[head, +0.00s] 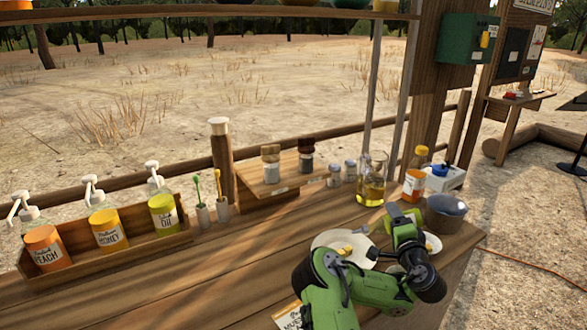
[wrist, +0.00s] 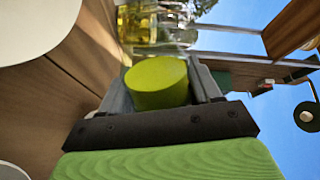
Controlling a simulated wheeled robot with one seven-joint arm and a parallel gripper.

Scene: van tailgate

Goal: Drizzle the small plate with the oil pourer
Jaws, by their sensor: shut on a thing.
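My gripper (head: 400,222) is shut on a green cylindrical thing, whose round end (wrist: 158,84) shows between the fingers in the wrist view. I cannot tell for sure that this is the oil pourer, as my gripper hides most of it in the head view. A small white plate (head: 433,242) lies just right of my gripper, partly hidden by my wrist. A larger white plate (head: 327,239) with yellow pieces on it lies to the left, partly behind my arm. A glass vessel with yellow oil (head: 371,189) stands behind my gripper, apart from it; it also shows in the wrist view (wrist: 137,25).
A dark bowl (head: 446,212), an orange-labelled bottle (head: 414,178) and a blue-and-white box (head: 446,177) stand close at the right. Pump bottles sit in a wooden tray (head: 150,246) at the left. The counter's middle-left (head: 215,270) is clear.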

